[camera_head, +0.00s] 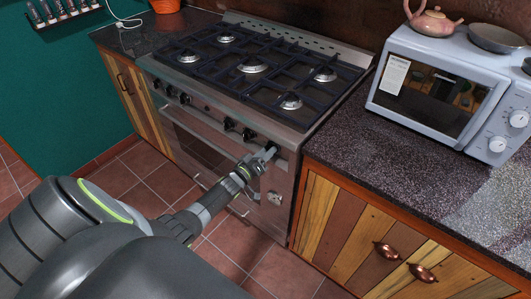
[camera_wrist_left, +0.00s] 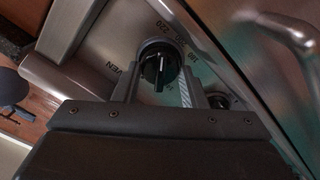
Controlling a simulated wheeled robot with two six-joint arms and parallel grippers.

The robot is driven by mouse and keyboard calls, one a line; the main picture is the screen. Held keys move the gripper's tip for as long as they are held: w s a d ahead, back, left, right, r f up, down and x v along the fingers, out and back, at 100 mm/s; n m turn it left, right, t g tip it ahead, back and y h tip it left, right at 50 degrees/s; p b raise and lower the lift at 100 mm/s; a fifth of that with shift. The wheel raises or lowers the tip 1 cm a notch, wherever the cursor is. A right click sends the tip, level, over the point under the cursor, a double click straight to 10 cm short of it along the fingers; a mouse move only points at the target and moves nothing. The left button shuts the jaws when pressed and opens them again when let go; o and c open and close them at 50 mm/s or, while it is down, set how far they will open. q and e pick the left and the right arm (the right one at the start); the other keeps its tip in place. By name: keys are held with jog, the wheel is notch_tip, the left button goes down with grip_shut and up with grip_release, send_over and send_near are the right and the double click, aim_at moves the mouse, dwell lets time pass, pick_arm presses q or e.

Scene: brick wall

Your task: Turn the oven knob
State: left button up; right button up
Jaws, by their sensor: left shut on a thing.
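The oven knob (camera_wrist_left: 160,66) is round and black with a pale pointer line. It sits on the steel front panel, with the lettering "OVEN" and numbers printed around it. My left gripper (camera_head: 267,152) reaches the right end of the stove's front panel in the head view. In the left wrist view its two fingers (camera_wrist_left: 160,84) stand on either side of the knob and are shut on it. In the head view the gripper hides most of this knob. My right gripper is in neither view.
The stove (camera_head: 200,119) has several other black knobs to the left and burners under black grates on top. An oven door handle (camera_wrist_left: 282,28) runs close by in the wrist view. A counter with a microwave (camera_head: 440,85) stands to the right.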

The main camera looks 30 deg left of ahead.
pick_arm(q)
jog(key=shift+f, duration=0.15)
dwell(0.3)
jog(key=o, duration=1)
jog(key=shift+c, duration=0.2)
jog(key=s+a, duration=0.1)
jog(key=s, duration=1.6)
jog(key=shift+s+a, duration=0.15)
jog(key=shift+s, duration=0.05)
